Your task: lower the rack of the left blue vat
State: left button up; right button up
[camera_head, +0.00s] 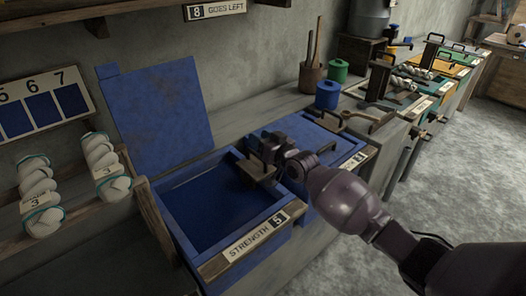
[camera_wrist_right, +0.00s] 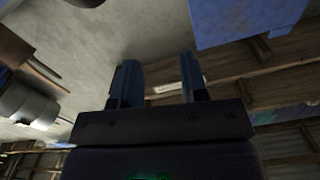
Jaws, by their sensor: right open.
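The left blue vat (camera_head: 186,240) stands with its blue lid (camera_head: 160,122) raised against the wall, and dark blue liquid shows inside. Its front label reads STRENGTH 5. A small brown wooden piece with a dark handle (camera_head: 252,172), which looks like part of the rack, shows at the vat's right side; the rest of the rack cannot be made out. My right gripper (camera_head: 268,150) is right by this piece, above the vat's right edge; I cannot tell whether they touch. In the right wrist view its fingers (camera_wrist_right: 158,80) are apart with nothing seen between them. My left gripper is out of view.
A closed blue vat (camera_head: 318,138) adjoins on the right, with a blue pot (camera_head: 327,94) behind it. More vats (camera_head: 430,75) continue to the far right. The grey floor (camera_head: 450,160) in front is clear.

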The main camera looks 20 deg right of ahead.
pick_arm(q)
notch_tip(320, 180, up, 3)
jog(key=p, duration=0.2)
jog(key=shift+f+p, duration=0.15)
jog(key=shift+p, duration=0.15)
pick_arm(e)
notch_tip(320, 180, up, 12)
jog(key=shift+f, duration=0.25)
pick_arm(q)
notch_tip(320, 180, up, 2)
jog(key=p, duration=0.3)
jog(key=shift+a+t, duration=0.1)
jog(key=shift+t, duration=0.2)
pick_arm(e)
jog(key=s+d+f+g+h, duration=0.1)
jog(key=s+f+g+h, duration=0.1)
jog(key=s+f, duration=0.7)
jog(key=s+d+f+g+h, duration=0.1)
jog(key=s+f, duration=0.7)
jog(key=s, duration=1.4)
jog(key=s+d+f+g+h, duration=0.1)
jog(key=s+f+g+h, duration=0.2)
jog(key=s+f, duration=0.6)
jog(key=s, duration=0.6)
jog(key=shift+s+d+f+m, duration=0.25)
jog(key=shift+f+m, duration=0.05)
